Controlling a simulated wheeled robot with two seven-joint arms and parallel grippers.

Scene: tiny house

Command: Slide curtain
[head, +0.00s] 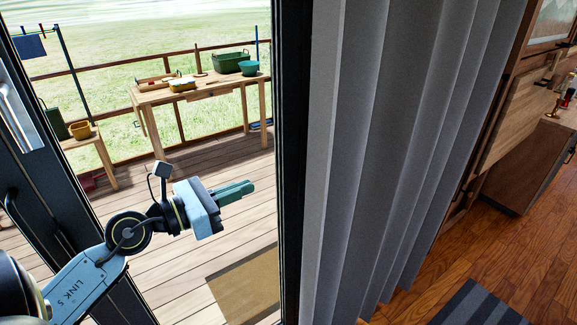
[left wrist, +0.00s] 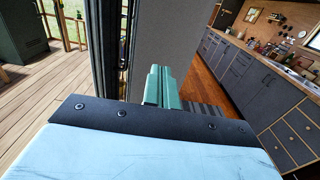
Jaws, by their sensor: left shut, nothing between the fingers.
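A grey pleated curtain (head: 390,140) hangs at the right side of the glass door's dark frame (head: 292,160) in the head view. Its near edge also shows as a flat grey panel (left wrist: 178,60) in the left wrist view. My left gripper (head: 250,187) has green fingers that are shut and empty. In the head view it appears left of the door frame and the curtain, pointing right. In the left wrist view its fingers (left wrist: 162,88) point toward the curtain's lower near edge; I cannot tell if they touch it. My right gripper is not in view.
Outside is a wooden deck with a table (head: 200,93) of pots and trays and a doormat (head: 248,285). Inside, right of the curtain, are a wooden floor (head: 525,250), a striped rug (head: 478,308) and a long row of dark kitchen cabinets (left wrist: 250,80).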

